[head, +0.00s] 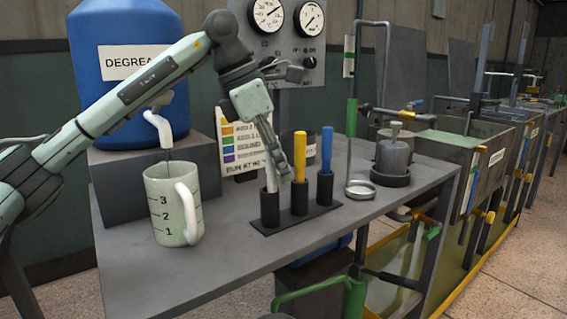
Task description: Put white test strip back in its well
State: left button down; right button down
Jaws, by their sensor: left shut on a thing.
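The white test strip (271,182) stands nearly upright at the leftmost black well (270,209) of a rack. Its lower end is at the well's mouth or inside it; how deep I cannot tell. My left gripper (283,178) comes down from above and is shut on the white strip, its fingers hiding much of it. The yellow strip (301,167) stands in the middle well (299,201) and the blue strip (327,148) in the right well (325,187). My right gripper is not in view.
A jug (166,212) stands left of the rack on the grey bench (225,262). A blue degreaser drum (128,70) is behind it. A colour chart (229,140) and dark cup (294,143) stand behind the rack. A weight-like pot (394,155) is to the right.

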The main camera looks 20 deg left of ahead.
pick_arm(q)
jog(key=shift+w+a+f, duration=0.1)
jog(key=shift+a+f, duration=0.15)
jog(key=shift+f, duration=0.1)
jog(key=c, duration=1.4)
grip_release()
jog(key=shift+a, duration=0.1)
jog(key=v, duration=0.8)
jog(key=shift+d+r, duration=0.25)
jog(key=shift+r, duration=0.05)
